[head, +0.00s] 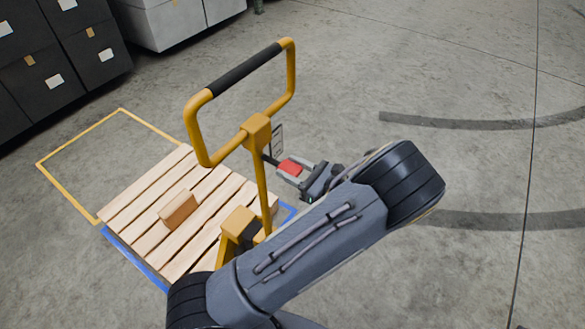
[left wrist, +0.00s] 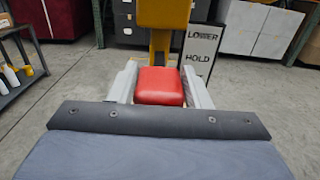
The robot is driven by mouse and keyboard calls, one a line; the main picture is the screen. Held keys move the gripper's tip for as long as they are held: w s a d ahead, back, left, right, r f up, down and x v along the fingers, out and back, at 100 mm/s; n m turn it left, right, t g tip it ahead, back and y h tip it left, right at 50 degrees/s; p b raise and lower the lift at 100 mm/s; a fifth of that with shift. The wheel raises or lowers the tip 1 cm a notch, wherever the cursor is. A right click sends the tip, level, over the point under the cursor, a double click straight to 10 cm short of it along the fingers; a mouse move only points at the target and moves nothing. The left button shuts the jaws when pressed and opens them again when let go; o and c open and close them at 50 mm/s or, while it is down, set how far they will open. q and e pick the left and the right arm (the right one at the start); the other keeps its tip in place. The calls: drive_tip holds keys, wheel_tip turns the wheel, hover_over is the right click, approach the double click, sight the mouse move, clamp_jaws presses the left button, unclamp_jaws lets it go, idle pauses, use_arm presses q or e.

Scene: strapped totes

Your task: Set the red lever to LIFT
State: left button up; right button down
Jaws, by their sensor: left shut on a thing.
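The red lever (head: 289,167) sticks out from the pallet jack's yellow handle post (head: 261,190). My left gripper (head: 291,170) is shut on its red end. In the left wrist view the red lever (left wrist: 159,86) sits between the two grey fingers of my left gripper (left wrist: 160,88). A white sign (left wrist: 200,50) right of the post reads LOWER and HOLD; its lower part is hidden behind a finger. The sign also shows edge-on in the head view (head: 277,139), too small to read there. No LIFT mark is visible. My right gripper is out of view.
The yellow handle loop with a black grip (head: 245,69) rises above the lever. A wooden pallet (head: 150,185) with a small wooden block (head: 178,208) lies left of it. Dark cabinets (head: 60,55) stand at the back left. The floor to the right is clear.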

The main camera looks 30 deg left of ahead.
use_arm(q)
wheel_tip(320, 180, down, 4)
drive_tip(key=y+b, duration=0.4)
drive_tip(key=b, duration=0.2)
drive_tip(key=shift+a+y, duration=0.15)
drive_tip(key=shift+y, duration=0.15)
drive_tip(key=shift+r+y, duration=0.15)
drive_tip(key=shift+y, duration=0.15)
drive_tip(key=o, duration=1.4)
drive_tip(key=shift+t+b, duration=0.3)
drive_tip(key=shift+t, duration=0.1)
drive_tip(key=b+v, duration=0.1)
drive_tip(key=v, duration=0.6)
drive_tip(key=shift+d+b, duration=0.3)
drive_tip(key=shift+d, duration=0.05)
